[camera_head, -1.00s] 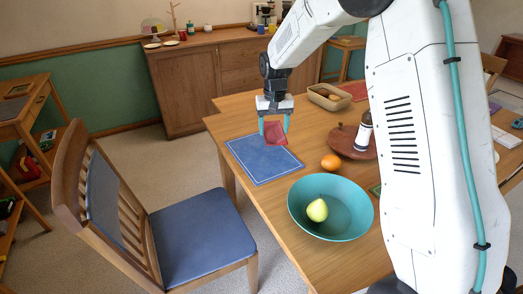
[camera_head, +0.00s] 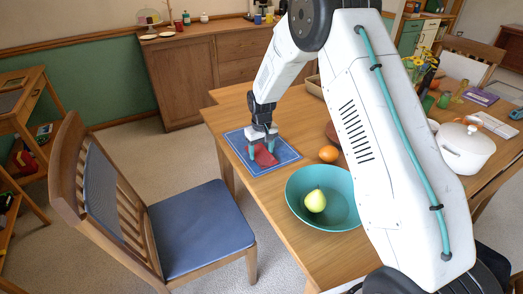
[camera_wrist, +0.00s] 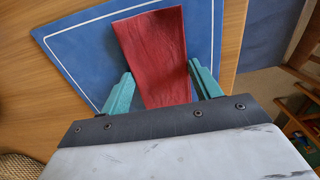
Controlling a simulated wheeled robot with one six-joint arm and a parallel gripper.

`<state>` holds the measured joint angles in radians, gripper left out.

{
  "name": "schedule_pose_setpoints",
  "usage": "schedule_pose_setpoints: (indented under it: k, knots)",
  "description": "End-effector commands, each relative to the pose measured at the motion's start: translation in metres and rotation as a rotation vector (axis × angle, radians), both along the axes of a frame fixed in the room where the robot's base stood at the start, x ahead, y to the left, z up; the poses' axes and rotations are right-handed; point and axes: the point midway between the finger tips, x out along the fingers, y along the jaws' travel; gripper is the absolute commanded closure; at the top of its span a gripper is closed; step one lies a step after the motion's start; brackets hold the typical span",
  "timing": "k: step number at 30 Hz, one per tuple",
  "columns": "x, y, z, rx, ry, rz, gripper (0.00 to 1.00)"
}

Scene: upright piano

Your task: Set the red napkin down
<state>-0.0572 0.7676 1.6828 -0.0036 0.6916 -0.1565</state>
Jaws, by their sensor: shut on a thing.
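The red napkin (camera_head: 265,156) is between the teal fingers of my gripper (camera_head: 263,157), low over the blue placemat (camera_head: 287,151) at the table's left end. In the wrist view the napkin (camera_wrist: 152,50) stretches forward from between the fingers (camera_wrist: 160,90), over the blue mat with its white border line (camera_wrist: 75,65). My gripper is shut on the napkin. I cannot tell whether the napkin's lower side touches the mat.
A teal bowl (camera_head: 298,204) with a yellow-green pear (camera_head: 315,201) stands nearer on the table. An orange (camera_head: 328,154) lies right of the mat. A white lidded pot (camera_head: 465,150) stands at the right. A chair (camera_head: 190,235) stands left of the table.

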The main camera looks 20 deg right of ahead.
Motion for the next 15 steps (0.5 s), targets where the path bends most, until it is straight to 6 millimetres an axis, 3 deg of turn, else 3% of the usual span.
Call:
schedule_pose_setpoints:
  k: [10,11,12,13,15]
  knots:
    - [0.0004,0.0001,-0.0033,0.000,-0.001,0.000,0.61]
    - [0.0006,0.0001,-0.0031,0.000,-0.002,0.000,0.32]
    - [0.0006,0.0001,-0.0029,0.000,-0.002,0.000,0.21]
    - [0.0005,0.0001,-0.0028,0.000,-0.002,0.000,0.15]
    - [0.0005,0.0001,-0.0028,0.000,-0.002,0.000,0.15]
